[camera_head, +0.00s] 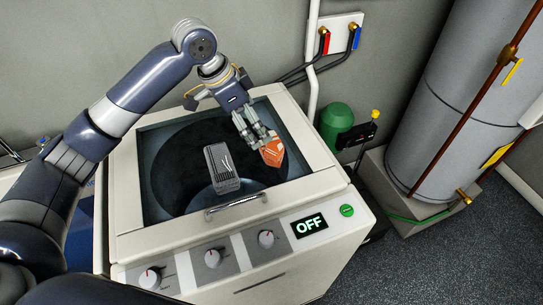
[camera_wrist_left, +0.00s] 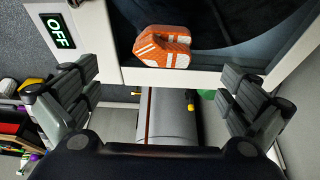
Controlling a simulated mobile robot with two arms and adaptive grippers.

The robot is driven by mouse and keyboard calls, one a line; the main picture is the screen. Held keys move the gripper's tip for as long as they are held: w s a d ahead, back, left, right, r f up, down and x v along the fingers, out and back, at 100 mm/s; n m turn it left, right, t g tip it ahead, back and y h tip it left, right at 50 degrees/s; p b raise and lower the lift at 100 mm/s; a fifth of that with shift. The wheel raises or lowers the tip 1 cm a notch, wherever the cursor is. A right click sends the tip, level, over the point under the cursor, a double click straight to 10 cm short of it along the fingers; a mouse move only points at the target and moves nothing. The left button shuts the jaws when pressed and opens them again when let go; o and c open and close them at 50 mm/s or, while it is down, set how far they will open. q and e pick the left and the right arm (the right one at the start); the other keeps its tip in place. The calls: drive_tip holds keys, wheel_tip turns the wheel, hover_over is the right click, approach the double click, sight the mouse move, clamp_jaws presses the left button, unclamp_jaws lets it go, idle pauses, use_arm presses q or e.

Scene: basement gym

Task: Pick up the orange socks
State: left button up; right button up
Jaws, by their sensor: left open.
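The orange socks (camera_head: 272,152), with white stripes, are at the right side of the washer's open top in the camera_head view, at my left gripper's fingertips. My left gripper (camera_head: 257,136) reaches down over the opening. In the left wrist view the orange socks (camera_wrist_left: 163,47) lie ahead of and between the spread fingers of the left gripper (camera_wrist_left: 162,74). The fingers are open, with visible gaps on both sides of the socks. I cannot tell what supports the socks. My right gripper is not in view.
The white top-loading washer (camera_head: 233,247) has knobs, a green button (camera_head: 347,210) and a display (camera_head: 309,225) reading OFF. A grey ribbed object (camera_head: 221,168) is at its opening. A pipe (camera_head: 312,60), a green container (camera_head: 337,122) and a large grey tank (camera_head: 440,90) stand close by.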

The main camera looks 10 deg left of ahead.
sight(271, 144)
use_arm(q)
drive_tip(key=p+x, duration=0.1)
drive_tip(key=x, duration=0.4)
drive_tip(key=shift+f, duration=0.35)
drive_tip(key=shift+w+d+f, duration=0.2)
drive_tip(key=shift+w+f, duration=0.05)
drive_tip(key=shift+f, duration=0.25)
drive_tip(key=x, duration=0.1)
drive_tip(key=p+x, duration=0.1)
drive_tip(key=x, duration=0.1)
drive_tip(key=p+x, duration=0.1)
drive_tip(key=shift+w+d, duration=0.25)
drive_tip(key=shift+d, duration=0.1)
drive_tip(key=shift+f, duration=0.25)
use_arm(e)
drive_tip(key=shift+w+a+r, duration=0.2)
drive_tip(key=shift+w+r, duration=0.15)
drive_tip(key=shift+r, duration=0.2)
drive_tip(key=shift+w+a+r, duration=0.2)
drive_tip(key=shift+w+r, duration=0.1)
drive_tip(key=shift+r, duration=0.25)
use_arm(q)
drive_tip(key=c, duration=1)
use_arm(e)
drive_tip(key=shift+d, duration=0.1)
